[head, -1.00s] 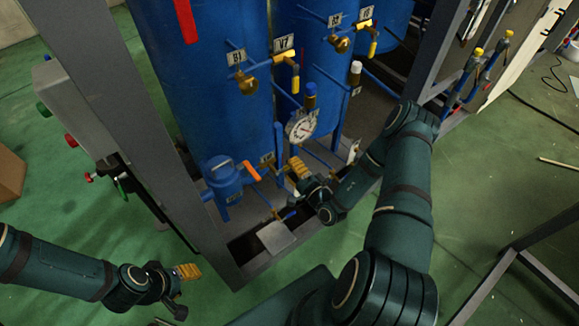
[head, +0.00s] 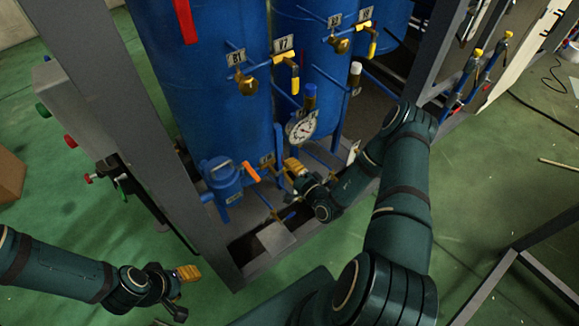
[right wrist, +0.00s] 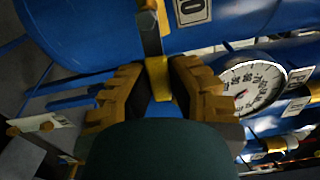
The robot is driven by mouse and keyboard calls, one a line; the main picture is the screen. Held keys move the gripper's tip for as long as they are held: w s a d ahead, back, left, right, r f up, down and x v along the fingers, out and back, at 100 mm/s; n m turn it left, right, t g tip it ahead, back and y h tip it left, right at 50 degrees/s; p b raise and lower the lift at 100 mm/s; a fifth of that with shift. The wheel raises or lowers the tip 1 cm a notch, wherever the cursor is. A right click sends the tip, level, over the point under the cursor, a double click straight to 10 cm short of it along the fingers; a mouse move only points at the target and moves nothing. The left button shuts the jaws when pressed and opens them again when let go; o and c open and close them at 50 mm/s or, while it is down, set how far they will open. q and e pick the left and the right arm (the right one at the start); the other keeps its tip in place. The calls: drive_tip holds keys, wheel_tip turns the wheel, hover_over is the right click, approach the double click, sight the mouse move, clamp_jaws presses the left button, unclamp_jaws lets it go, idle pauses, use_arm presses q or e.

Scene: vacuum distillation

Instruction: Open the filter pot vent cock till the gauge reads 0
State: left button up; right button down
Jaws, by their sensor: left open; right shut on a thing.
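The filter pot appears to be the small blue pot (head: 222,180) at the foot of the blue tank, with an orange lever (head: 250,172) beside it. My right gripper (head: 291,166) is just right of that pot, low by the tank. In the right wrist view its ribbed fingers are shut on a small yellow handle (right wrist: 158,80), under a tag ending in 0. I cannot read which cock it is. The round gauge (head: 301,127) is above the gripper and also in the right wrist view (right wrist: 254,88); its reading is unclear. My left gripper (head: 188,283) is open and empty, over the floor.
Yellow-handled valves V7 (head: 292,68) and V8 (head: 370,35) sit higher on the tanks. A grey frame post (head: 125,110) stands left of the tanks. A grey box with a red knob (head: 70,141) is further left. The green floor in front is largely clear.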

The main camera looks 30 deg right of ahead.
drive_tip(key=f+m, duration=0.1)
drive_tip(key=m, duration=0.2)
drive_tip(key=shift+a+f, duration=0.15)
drive_tip(key=shift+s+a+f+m+p, duration=0.1)
drive_tip(key=shift+a+f+m+p, duration=0.6)
drive_tip(key=shift+m, duration=1.65)
drive_tip(key=shift+w+a+f+m+p, duration=0.15)
drive_tip(key=shift+a+f+m, duration=0.55)
drive_tip(key=shift+m, duration=1.6)
drive_tip(key=shift+s+a+f+m+p, duration=0.15)
drive_tip(key=shift+a+f+m+p, duration=0.2)
drive_tip(key=shift+a+m, duration=1.4)
drive_tip(key=shift+d+r+m, duration=0.1)
drive_tip(key=shift+d+m, duration=0.45)
drive_tip(key=shift+m, duration=0.05)
drive_tip(key=c, duration=0.9)
unclamp_jaws()
